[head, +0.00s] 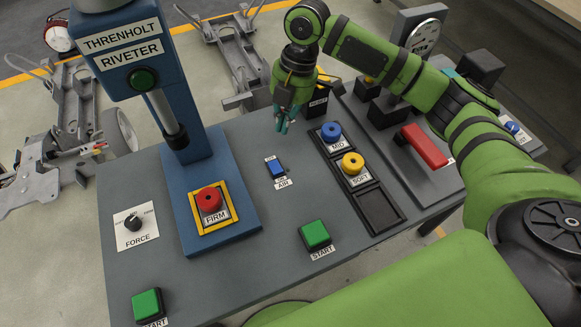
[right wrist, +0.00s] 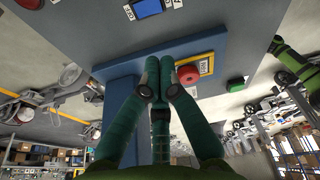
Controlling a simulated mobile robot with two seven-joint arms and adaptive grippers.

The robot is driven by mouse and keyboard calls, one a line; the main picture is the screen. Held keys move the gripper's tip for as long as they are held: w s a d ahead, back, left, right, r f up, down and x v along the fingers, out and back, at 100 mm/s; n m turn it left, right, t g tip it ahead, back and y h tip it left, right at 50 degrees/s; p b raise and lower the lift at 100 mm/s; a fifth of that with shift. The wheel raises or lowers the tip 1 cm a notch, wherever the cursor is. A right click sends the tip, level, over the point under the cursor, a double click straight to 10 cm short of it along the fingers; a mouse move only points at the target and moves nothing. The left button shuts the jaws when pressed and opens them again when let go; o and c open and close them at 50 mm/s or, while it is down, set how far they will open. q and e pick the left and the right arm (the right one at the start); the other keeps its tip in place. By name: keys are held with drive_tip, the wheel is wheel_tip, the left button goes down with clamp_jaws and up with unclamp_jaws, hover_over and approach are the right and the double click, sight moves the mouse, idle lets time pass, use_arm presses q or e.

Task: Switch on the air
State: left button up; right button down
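The blue air switch (head: 275,167) sits on the grey bench top, with an AIR label (head: 283,183) just below it in the head view. It is small, and I cannot tell which way it is set. My right gripper (head: 283,122) hangs above the bench, beyond the switch and apart from it. Its green fingers are drawn together with nothing between them. The right wrist view shows the fingertips (right wrist: 168,66) close together, with the blue switch (right wrist: 149,8) at the top edge. My left gripper does not show.
The blue riveter (head: 145,60) stands left, with a red FIRM piece (head: 209,200) at its base. A force knob (head: 133,222) and green START buttons (head: 315,234) (head: 147,305) are nearby. Right are blue MID (head: 331,131) and yellow SOFT (head: 353,162) pieces and a red handle (head: 425,146).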

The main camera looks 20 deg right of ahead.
drive_tip(key=m, duration=0.3)
drive_tip(key=shift+d+r+y, duration=0.15)
drive_tip(key=shift+d+y, duration=0.1)
drive_tip(key=shift+y, duration=0.05)
drive_tip(key=p, duration=0.3)
approach(275, 173)
drive_tip(key=x, duration=0.5)
drive_tip(key=shift+a, duration=0.35)
drive_tip(key=shift+f, duration=0.8)
